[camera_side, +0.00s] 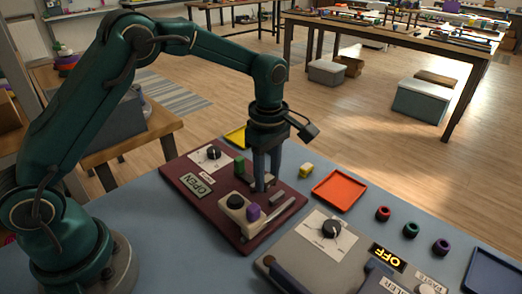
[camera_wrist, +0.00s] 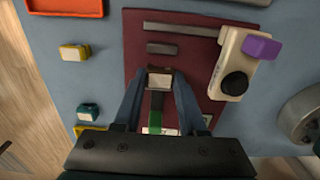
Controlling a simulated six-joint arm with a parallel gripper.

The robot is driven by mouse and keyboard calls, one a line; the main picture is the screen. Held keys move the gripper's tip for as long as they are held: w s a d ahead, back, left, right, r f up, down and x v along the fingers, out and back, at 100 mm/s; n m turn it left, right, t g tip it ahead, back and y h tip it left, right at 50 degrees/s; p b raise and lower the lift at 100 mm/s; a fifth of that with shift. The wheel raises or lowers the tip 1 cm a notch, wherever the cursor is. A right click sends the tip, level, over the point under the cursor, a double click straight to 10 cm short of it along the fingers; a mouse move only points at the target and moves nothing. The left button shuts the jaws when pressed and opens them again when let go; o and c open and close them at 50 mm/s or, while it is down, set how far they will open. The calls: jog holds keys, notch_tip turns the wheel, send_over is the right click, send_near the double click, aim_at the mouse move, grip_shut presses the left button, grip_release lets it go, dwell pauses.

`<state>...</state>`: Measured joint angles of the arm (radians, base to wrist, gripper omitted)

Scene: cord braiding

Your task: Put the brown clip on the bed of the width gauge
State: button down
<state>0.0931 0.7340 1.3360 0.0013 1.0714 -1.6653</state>
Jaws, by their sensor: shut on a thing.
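My gripper (camera_side: 262,187) points straight down over the maroon board (camera_side: 228,233), which looks like the width gauge. The board carries a dial (camera_side: 212,153) and an OPEN sign (camera_side: 197,184). In the wrist view the fingers (camera_wrist: 159,78) are closed on a small pale block with dark brownish edges, apparently the brown clip (camera_wrist: 160,82). The fingers hide much of it in the side view. I cannot tell whether it touches the board.
A cream device with a black knob (camera_side: 235,202) and a purple block (camera_side: 254,212) is close beside the gripper. A grey machine with an OFF sign (camera_side: 388,257) stands in front.

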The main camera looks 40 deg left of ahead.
jog(key=shift+f, duration=1)
jog(key=shift+f, duration=0.1)
jog(key=shift+c, duration=2.3)
grip_release()
